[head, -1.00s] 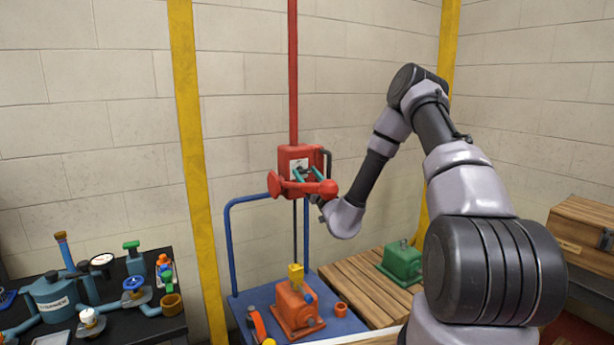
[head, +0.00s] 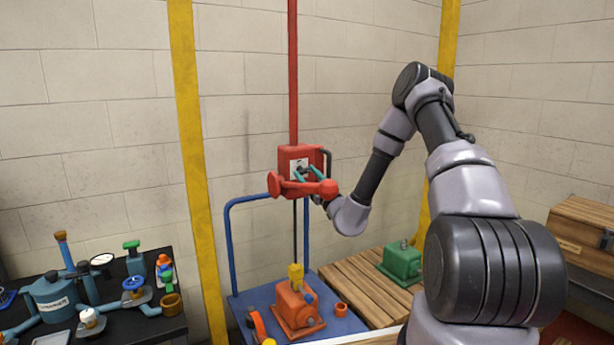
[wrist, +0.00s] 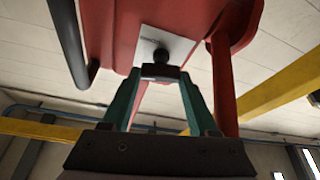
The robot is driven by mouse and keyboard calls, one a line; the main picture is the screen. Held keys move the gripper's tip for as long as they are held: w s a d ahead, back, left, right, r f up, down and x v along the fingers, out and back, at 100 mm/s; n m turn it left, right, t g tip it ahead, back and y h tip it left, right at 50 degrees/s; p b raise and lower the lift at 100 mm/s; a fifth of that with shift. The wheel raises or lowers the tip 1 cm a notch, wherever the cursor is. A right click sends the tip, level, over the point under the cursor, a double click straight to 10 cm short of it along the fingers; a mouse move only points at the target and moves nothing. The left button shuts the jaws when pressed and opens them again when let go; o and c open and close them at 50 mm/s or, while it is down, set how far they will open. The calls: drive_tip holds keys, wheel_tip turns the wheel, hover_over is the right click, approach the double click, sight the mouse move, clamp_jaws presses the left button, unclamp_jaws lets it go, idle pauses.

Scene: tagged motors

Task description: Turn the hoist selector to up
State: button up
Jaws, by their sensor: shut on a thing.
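The red hoist box (head: 287,158) hangs on a red post by the back wall. A white plate (head: 299,163) is on its front. The hoist selector, a small dark knob (wrist: 162,55), stands out from this plate in the wrist view. My gripper (head: 304,169) is in front of the box, its teal fingers reaching the plate. In the wrist view my gripper (wrist: 160,73) has its fingertips closed together at the selector, gripping its dark front part. The fingertips hide part of the selector, and I cannot read which way it points.
A red bar (head: 300,188) with rounded ends crosses in front of the box, close to my fingers. A black bent handle (wrist: 70,45) is at the box's side. Below are a yellow hook (head: 296,272) and an orange motor (head: 296,306) on a blue cart (head: 345,322).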

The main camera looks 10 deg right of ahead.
drive_tip(key=n+g+y, duration=0.1)
drive_tip(key=n, duration=0.2)
drive_tip(key=n+g+y, duration=0.1)
drive_tip(key=n, duration=0.2)
drive_tip(key=shift+d+n, duration=0.1)
drive_tip(key=shift+n, duration=0.2)
drive_tip(key=n+g+y, duration=0.1)
drive_tip(key=n+g, duration=0.1)
drive_tip(key=n, duration=0.2)
drive_tip(key=shift+r+n, duration=0.1)
drive_tip(key=shift+n, duration=0.2)
drive_tip(key=n+g, duration=0.1)
drive_tip(key=n, duration=0.3)
drive_tip(key=shift+g, duration=0.3)
drive_tip(key=shift+n+g, duration=0.6)
drive_tip(key=shift+n, duration=1)
drive_tip(key=o, duration=1.1)
drive_tip(key=shift+d+h, duration=0.1)
drive_tip(key=shift+h, duration=0.2)
drive_tip(key=v, duration=1)
drive_tip(key=shift+s+d, duration=0.15)
drive_tip(key=shift+s, duration=0.15)
